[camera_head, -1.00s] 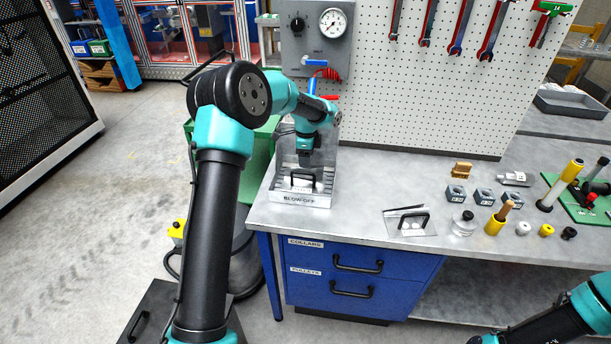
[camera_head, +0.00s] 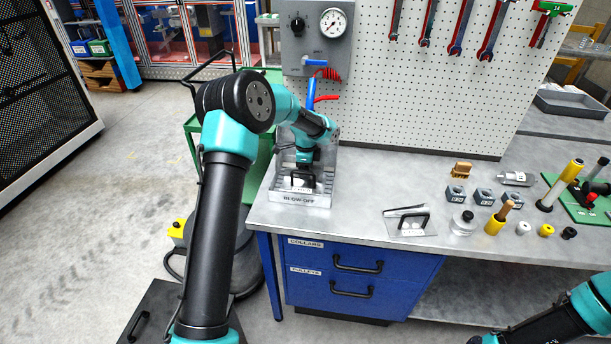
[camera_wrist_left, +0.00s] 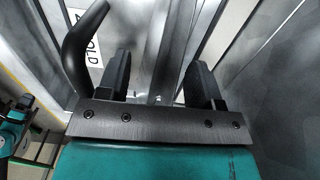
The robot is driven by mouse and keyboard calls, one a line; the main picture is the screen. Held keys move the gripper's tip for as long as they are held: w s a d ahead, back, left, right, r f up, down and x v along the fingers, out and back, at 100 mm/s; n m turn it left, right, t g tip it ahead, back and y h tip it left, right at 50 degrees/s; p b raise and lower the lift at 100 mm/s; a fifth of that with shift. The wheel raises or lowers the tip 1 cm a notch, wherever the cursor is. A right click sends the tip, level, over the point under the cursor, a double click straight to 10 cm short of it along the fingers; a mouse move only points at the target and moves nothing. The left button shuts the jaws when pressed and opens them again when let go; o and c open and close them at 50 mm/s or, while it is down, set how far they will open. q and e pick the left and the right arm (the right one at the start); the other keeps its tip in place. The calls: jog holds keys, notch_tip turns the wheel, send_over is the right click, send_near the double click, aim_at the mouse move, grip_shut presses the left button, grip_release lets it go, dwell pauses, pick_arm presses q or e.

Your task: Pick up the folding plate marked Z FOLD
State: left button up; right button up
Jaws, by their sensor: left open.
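A plate (camera_head: 297,187) with a black arched handle and white label lies in the grey BLOW-OFF tray (camera_head: 300,199). In the left wrist view its label (camera_wrist_left: 93,58) is partly covered and only the letters OLD read clearly; the black handle (camera_wrist_left: 78,50) curves left of the fingers. My left gripper (camera_wrist_left: 160,78) is open, low over this plate. A grey metal strip shows between its fingers; I cannot tell whether it is part of the plate. Another plate (camera_head: 409,229) with a black handle and a raised flap lies on the bench; its marking is unreadable. My right gripper is not in view.
Marked blocks (camera_head: 483,196), a yellow cylinder (camera_head: 495,223) and other small parts stand to the right on the bench (camera_head: 350,205). Bench space right of the tray is clear.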

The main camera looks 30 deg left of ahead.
pick_arm(q)
jog(key=shift+r, duration=0.1)
grip_shut()
dwell(0.4)
jog(key=shift+r, duration=0.1)
notch_tip(320, 180, up, 28)
dwell(0.5)
dwell(0.3)
